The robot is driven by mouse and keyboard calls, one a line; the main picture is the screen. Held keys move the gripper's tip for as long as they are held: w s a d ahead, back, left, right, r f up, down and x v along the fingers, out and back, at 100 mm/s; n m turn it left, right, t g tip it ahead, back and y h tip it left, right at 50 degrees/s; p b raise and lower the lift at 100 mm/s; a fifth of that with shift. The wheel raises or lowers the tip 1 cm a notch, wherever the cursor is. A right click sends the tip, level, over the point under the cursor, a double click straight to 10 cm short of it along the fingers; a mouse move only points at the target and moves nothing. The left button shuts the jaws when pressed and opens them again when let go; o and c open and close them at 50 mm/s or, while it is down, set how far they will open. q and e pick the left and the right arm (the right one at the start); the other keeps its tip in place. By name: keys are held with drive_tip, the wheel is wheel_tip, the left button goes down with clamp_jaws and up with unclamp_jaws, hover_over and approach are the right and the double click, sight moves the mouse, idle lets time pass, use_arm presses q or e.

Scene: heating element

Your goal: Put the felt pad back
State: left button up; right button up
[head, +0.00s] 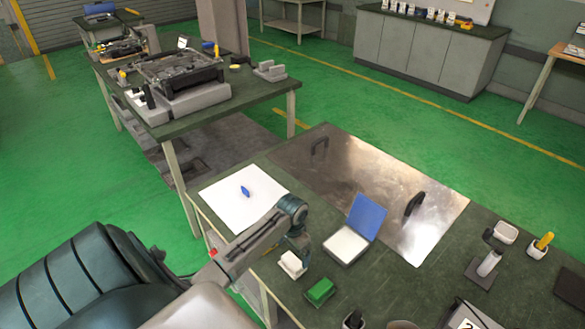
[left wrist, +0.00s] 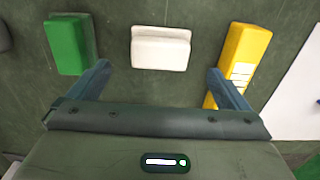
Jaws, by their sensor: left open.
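My left gripper (head: 297,248) is open over the front edge of the bench. In the left wrist view its two fingers (left wrist: 158,76) are spread wide with nothing between them. A white block with a raised ridge (left wrist: 160,48), likely the felt pad, lies just beyond and between the fingertips; it also shows in the head view (head: 292,264). A green block (left wrist: 68,45) lies to its left and a yellow block with white marks (left wrist: 238,52) to its right. In the head view my arm seems to hide the yellow block. My right gripper is not in view.
An open case with a blue lid (head: 366,216) and white inside stands behind the green block (head: 320,290). A metal plate with black handles (head: 375,180) covers the bench's back. A white sheet (head: 225,205) bears a small blue object (head: 245,191).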

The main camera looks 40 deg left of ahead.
sight(292, 260)
use_arm(q)
drive_tip(key=shift+r, duration=2.4)
